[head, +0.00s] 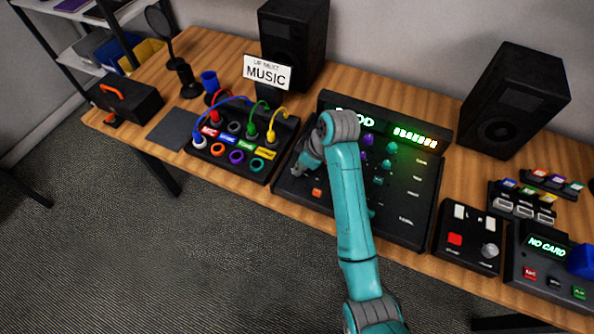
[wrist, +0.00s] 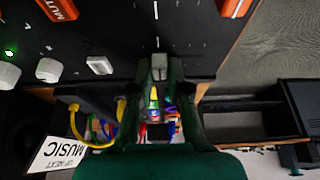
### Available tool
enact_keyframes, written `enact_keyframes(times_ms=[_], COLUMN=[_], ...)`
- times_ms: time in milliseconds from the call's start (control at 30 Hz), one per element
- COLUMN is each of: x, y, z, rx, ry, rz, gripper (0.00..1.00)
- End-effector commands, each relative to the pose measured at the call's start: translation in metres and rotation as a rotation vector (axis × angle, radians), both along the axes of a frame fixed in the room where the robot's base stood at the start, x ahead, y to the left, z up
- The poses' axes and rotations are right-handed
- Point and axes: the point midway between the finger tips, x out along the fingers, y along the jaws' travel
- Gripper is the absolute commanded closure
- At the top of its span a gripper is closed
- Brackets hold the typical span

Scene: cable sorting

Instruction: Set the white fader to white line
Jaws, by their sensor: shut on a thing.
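The mixer (head: 408,205) is a black panel on the desk, partly hidden by my arm. In the wrist view, a pale fader cap (wrist: 159,61), which looks like the white fader, sits at the end of a thin slot. My gripper (wrist: 159,76) is shut on it, with one dark finger on each side. A short white line (wrist: 155,10) is marked on the panel near the top of the wrist view, away from the cap along the slot. In the head view my arm covers most of this area, and the cap cannot be made out.
A second white cap (wrist: 99,65) lies left of the held one. Orange mute buttons (wrist: 60,8) and white knobs (wrist: 47,70) are nearby. A patch box with cables (head: 240,150) stands left of the mixer, and a small control box (head: 470,240) stands right.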

Motion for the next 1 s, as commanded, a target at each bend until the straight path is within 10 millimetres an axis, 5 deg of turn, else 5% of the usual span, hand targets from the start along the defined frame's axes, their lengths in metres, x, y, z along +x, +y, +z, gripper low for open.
enact_keyframes(times_ms=[167,200,267,667,1000], x=[-0.001,-0.001,-0.001,-0.001,-0.007], y=[0.000,0.000,0.000,-0.002,-0.020], z=[-0.001,-0.001,0.000,0.005,0.051], rx=[-0.001,-0.001,-0.001,0.000,0.000], ry=[0.001,0.001,0.001,-0.001,-0.002], rz=[0.000,0.000,0.000,0.001,0.000], gripper=[1.00,0.74,0.59,0.58,0.58])
